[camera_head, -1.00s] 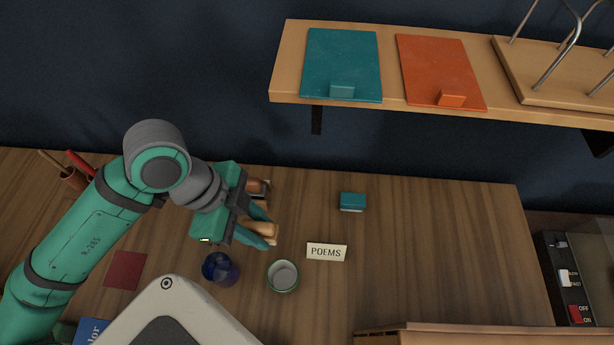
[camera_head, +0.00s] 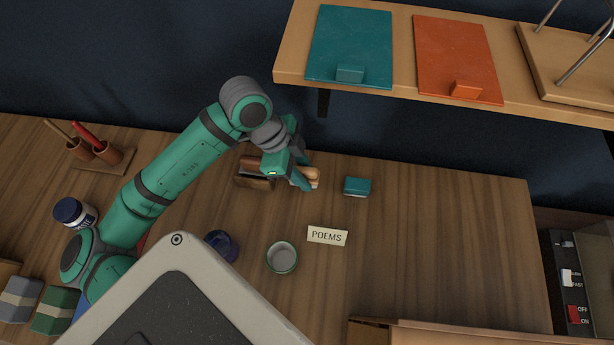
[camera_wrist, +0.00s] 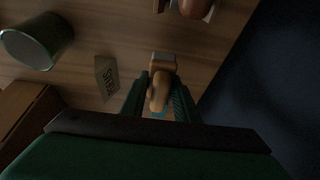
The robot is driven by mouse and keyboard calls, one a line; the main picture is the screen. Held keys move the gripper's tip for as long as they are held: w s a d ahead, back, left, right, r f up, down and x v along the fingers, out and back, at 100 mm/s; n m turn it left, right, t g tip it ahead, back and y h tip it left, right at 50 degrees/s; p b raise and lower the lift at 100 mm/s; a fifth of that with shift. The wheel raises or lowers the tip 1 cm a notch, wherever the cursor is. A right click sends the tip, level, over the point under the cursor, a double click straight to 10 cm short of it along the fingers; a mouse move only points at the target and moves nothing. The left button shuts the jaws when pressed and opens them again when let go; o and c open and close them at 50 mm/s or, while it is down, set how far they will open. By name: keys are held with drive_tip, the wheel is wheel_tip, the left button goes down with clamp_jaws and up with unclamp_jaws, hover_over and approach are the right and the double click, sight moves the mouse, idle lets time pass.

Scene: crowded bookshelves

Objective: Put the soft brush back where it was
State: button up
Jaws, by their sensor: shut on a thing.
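My gripper (camera_head: 308,181) is shut on the soft brush (camera_head: 314,177), a light tan wooden piece, above the back of the desk. In the wrist view the brush (camera_wrist: 160,85) sits between the two green fingertips. Its lower end is partly hidden by the fingers, and I cannot tell whether it touches the desk. A dark brown box-like holder (camera_head: 252,182) is just left of my gripper, partly covered by my arm. A small teal block (camera_head: 357,186) lies just to the right, apart from the brush.
The POEMS card (camera_head: 327,236), a green-rimmed cup (camera_head: 282,257) and a dark blue jar (camera_head: 221,246) stand in front. A shelf (camera_head: 290,66) with teal (camera_head: 350,45) and orange (camera_head: 455,58) boards hangs above. The desk's right side is clear.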

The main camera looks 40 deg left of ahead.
sight(308, 179)
drive_tip(key=shift+w+f, duration=0.35)
drive_tip(key=shift+f, duration=0.05)
drive_tip(key=shift+w+f, duration=0.2)
drive_tip(key=shift+f, duration=0.75)
drive_tip(key=shift+w+f, duration=0.15)
drive_tip(key=shift+f, duration=0.75)
drive_tip(key=shift+f, duration=0.1)
drive_tip(key=o, duration=1)
drive_tip(key=v, duration=1.2)
drive_tip(key=shift+s, duration=0.1)
